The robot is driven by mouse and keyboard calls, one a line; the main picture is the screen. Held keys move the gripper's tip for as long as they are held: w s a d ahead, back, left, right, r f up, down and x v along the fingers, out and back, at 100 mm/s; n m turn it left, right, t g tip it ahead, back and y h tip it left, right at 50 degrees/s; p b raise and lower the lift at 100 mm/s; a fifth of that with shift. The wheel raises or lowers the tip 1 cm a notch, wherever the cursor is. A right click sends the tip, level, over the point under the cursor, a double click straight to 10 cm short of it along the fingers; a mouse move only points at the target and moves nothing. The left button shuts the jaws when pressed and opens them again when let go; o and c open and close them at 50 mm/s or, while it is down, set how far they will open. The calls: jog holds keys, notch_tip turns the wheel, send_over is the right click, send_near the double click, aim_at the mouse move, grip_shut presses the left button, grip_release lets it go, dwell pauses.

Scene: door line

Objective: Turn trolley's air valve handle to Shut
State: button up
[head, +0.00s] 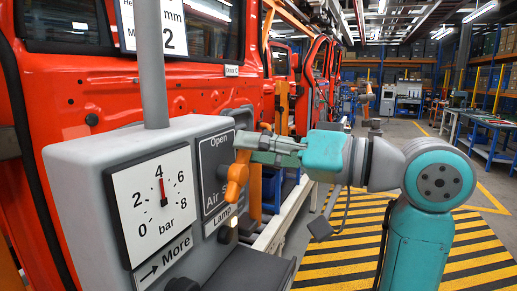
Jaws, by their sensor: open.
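The orange air valve handle (237,176) is on the dark label plate (212,165) on the front of the grey trolley box (85,165). The plate reads "Open" at its top and "Air S…" lower down; the handle hides the rest, and I see no "Shut" mark. The handle stands roughly upright, slightly tilted, its wider end low. My gripper (247,142) comes in from the right, with its grey fingers at the handle's upper end. It is open; I cannot tell whether a finger touches the handle.
A pressure gauge (155,202) on the box reads about 4 bar. Below it are a "More" label (166,257) and a black knob (182,284). A lamp knob (227,232) sits below the handle. A grey post (151,70) rises from the box. Red car doors (80,105) stand close behind.

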grip_shut()
jog(key=m, duration=0.1)
jog(key=f+m, duration=0.1)
jog(key=m, duration=0.1)
jog(key=w+m, duration=0.1)
jog(key=m, duration=0.1)
jog(key=shift+d+f, duration=0.2)
jog(key=shift+f, duration=0.1)
jog(key=m, duration=0.1)
jog(key=f+m, duration=0.1)
jog(key=m, duration=0.1)
jog(key=f+m, duration=0.1)
jog(key=m, duration=0.1)
jog(key=shift+w+d, duration=0.1)
jog(key=shift+w, duration=0.15)
jog(key=shift+m, duration=0.3)
grip_release()
